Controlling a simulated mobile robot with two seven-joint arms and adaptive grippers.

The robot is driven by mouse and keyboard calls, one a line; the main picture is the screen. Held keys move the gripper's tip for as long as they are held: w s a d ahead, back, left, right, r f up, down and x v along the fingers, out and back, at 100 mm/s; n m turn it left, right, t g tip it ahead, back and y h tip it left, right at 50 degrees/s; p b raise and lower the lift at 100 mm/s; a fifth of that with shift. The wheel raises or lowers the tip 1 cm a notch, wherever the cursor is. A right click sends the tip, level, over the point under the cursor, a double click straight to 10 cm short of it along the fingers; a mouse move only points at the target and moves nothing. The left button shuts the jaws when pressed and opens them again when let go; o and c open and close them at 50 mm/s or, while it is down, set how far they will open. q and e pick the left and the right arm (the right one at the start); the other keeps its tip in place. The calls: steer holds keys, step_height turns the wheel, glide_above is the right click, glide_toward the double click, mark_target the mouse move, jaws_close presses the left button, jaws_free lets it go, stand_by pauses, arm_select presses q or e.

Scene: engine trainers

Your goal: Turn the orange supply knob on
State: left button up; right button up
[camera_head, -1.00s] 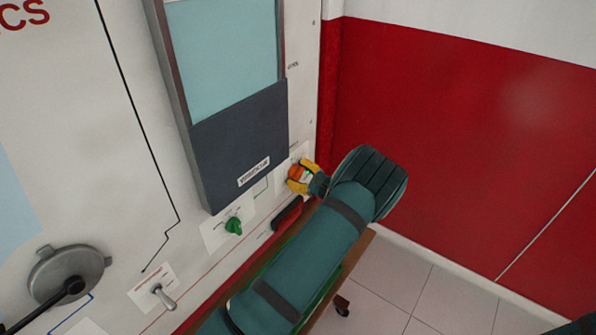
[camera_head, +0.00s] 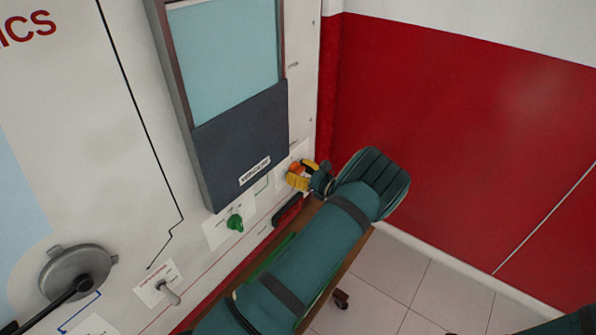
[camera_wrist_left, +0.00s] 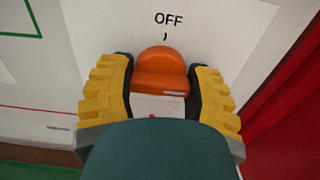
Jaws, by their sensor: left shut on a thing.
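The orange supply knob (camera_head: 294,168) sits on the white panel, low and to the right of the dark blue box. In the left wrist view the orange knob (camera_wrist_left: 160,68) shows close up, with the word OFF and a short tick printed above it. My left gripper (camera_head: 302,174) is at the knob, and its yellow ridged fingers are shut on it, one on each side, in the left wrist view (camera_wrist_left: 160,88). The fingers and wrist hide part of the knob and its lower surroundings. The knob's exact setting is hard to tell. My right gripper is not in view.
A green knob (camera_head: 235,222) and a toggle switch (camera_head: 168,292) are on the panel to the left. The dark blue box (camera_head: 240,140) juts out above. A brown-edged wheeled table (camera_head: 340,270) stands under my left arm. A red wall (camera_head: 450,130) is at right.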

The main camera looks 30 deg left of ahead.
arm_select(q)
steer(key=o, duration=1.2)
steer(key=shift+d, duration=0.1)
steer(key=s+d, duration=0.1)
steer(key=d, duration=1.1)
